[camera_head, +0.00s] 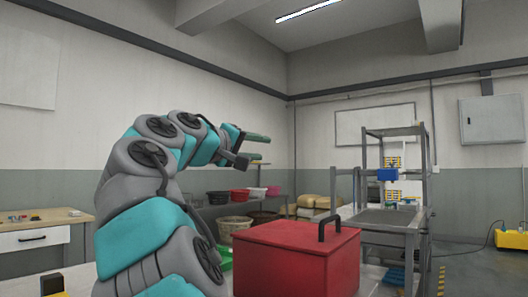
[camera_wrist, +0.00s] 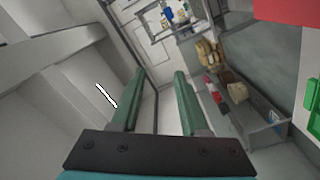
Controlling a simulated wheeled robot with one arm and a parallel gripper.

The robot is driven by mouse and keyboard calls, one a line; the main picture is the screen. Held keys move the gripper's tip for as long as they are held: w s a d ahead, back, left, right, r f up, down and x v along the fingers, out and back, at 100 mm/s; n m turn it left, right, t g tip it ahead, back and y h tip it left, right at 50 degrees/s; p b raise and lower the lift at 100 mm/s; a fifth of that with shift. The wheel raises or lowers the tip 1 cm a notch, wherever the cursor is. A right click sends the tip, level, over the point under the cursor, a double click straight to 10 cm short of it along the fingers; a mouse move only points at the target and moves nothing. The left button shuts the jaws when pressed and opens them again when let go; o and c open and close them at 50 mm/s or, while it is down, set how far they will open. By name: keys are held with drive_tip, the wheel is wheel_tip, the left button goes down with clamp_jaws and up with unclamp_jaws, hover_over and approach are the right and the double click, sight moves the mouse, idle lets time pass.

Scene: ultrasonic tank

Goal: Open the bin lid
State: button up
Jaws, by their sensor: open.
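The red bin (camera_head: 295,270) stands at the lower middle right of the head view. Its red lid (camera_head: 285,234) lies closed on top, with a black arched handle (camera_head: 330,228) near the right side. My gripper (camera_head: 264,148) is raised well above and behind the bin's left part, apart from the lid and handle. In the wrist view, the two green fingers of my gripper (camera_wrist: 158,78) are spread apart with nothing between them. A red surface, probably the bin (camera_wrist: 295,10), shows at the top right corner; the handle is not seen there.
A metal rack (camera_head: 395,215) stands behind the bin to the right. A shelf with several baskets (camera_head: 230,228) is at the back wall. A wooden desk (camera_head: 40,230) is at the left. A yellow machine (camera_head: 509,239) sits at the far right. The air above the lid is free.

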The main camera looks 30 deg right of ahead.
drive_tip(key=v, duration=0.4)
drive_tip(key=shift+s+a+f, duration=0.1)
drive_tip(key=shift+a, duration=0.15)
drive_tip(key=shift+s, duration=0.1)
